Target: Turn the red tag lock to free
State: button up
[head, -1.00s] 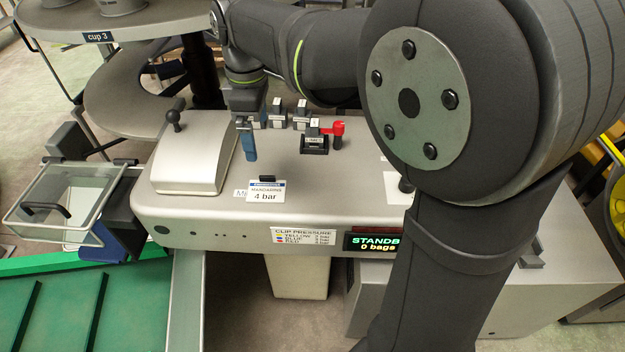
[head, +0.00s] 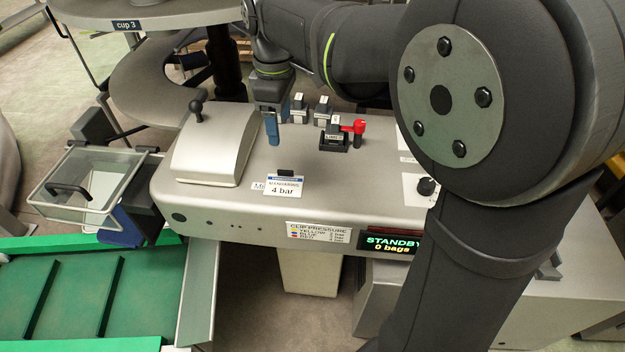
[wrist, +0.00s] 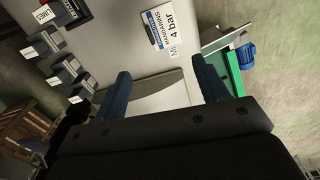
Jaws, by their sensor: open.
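The red tag lock (head: 354,126) shows in the head view as a red lever on a dark post, on top of the grey clipper machine. It sits against the right of a small black block with a white label (head: 334,137). My gripper (head: 272,127) is left of it, apart from it, with blue fingers pointing down over the machine top. In the wrist view my gripper (wrist: 163,88) is open, its two blue fingers wide apart with nothing between them. There the labelled block (wrist: 62,12) is at the top left edge. The lever's pointing mark cannot be read.
Several small grey blocks with white tags (head: 322,112) stand behind the lock, close to my gripper. A grey sloped cover with a black knob (head: 215,145) is at left. A display (head: 390,243) reads STANDBY, 0 bags.

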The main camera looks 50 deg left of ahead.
jog(key=w+r+m, duration=0.1)
jog(key=w+m, duration=0.3)
jog(key=w+a+r+m, duration=0.1)
jog(key=w+m, duration=0.2)
jog(key=m, duration=0.2)
jog(key=w+r+m, duration=0.1)
jog(key=w+m, duration=0.3)
jog(key=shift+w+a+r+m, duration=0.2)
jog(key=shift+w+a+m, duration=0.1)
jog(key=shift+a, duration=0.05)
jog(key=shift+c, duration=1.4)
notch_tip(320, 180, up, 3)
jog(key=m, duration=1.4)
send_over(361, 121)
notch_tip(361, 121, down, 17)
jog(key=shift+f, duration=0.2)
